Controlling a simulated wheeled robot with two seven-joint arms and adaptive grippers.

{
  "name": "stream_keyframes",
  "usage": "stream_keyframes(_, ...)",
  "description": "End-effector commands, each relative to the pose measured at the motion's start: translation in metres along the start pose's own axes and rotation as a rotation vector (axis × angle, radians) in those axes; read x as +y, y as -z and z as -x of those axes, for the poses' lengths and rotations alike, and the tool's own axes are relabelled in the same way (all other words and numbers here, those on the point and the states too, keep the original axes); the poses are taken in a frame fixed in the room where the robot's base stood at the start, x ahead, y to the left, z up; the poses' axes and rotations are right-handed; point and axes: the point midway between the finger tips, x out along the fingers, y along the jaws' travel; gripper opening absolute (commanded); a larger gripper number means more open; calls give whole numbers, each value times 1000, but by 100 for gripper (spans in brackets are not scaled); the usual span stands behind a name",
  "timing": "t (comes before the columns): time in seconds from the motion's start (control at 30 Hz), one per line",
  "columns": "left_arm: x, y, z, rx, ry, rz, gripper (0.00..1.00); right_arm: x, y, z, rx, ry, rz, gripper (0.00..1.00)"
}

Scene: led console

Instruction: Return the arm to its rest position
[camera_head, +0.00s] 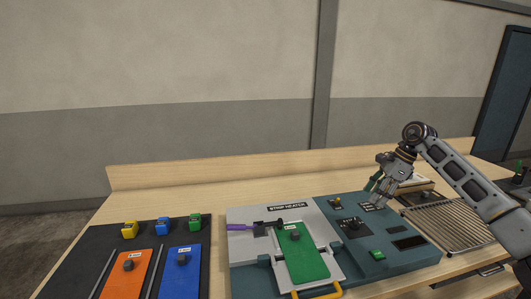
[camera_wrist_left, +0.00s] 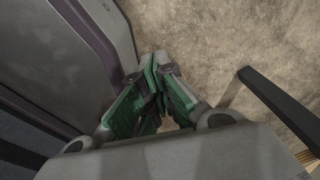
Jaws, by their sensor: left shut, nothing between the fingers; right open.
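My right arm comes in from the right in the head view. My right gripper (camera_head: 375,196) is open and empty, pointing down over the back part of the teal console (camera_head: 335,205). Whether its fingertips touch the console cannot be told. My left gripper is outside the head view. In the left wrist view my left gripper (camera_wrist_left: 157,66) is shut with nothing between its green-padded fingers, with a plain mottled floor surface behind it.
A dark mat (camera_head: 84,262) holds an orange plate (camera_head: 124,280), a blue plate (camera_head: 180,280) and small coloured blocks. A slatted rack (camera_head: 450,225) is at right. A dark bar (camera_wrist_left: 278,105) is near my left gripper.

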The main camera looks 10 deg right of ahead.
Motion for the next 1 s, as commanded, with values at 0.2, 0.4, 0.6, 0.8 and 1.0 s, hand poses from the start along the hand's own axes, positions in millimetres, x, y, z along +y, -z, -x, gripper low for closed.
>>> stream_keyframes(0.2,3,2,13,0,-4,1,0,0,-5,12,0,0,0,50)
stream_keyframes(0.4,5,4,34,-1,-8,2,0,0,-14,32,0,0,0,50)
stream_keyframes(0.6,21,3,57,-5,-27,6,0,0,-22,52,0,0,0,50)
stream_keyframes(0.8,42,-5,78,-17,-51,6,0,0,-29,71,0,0,0,50)
stream_keyframes(1.0,49,-4,88,-18,-59,7,0,0,-33,79,0,0,0,50)
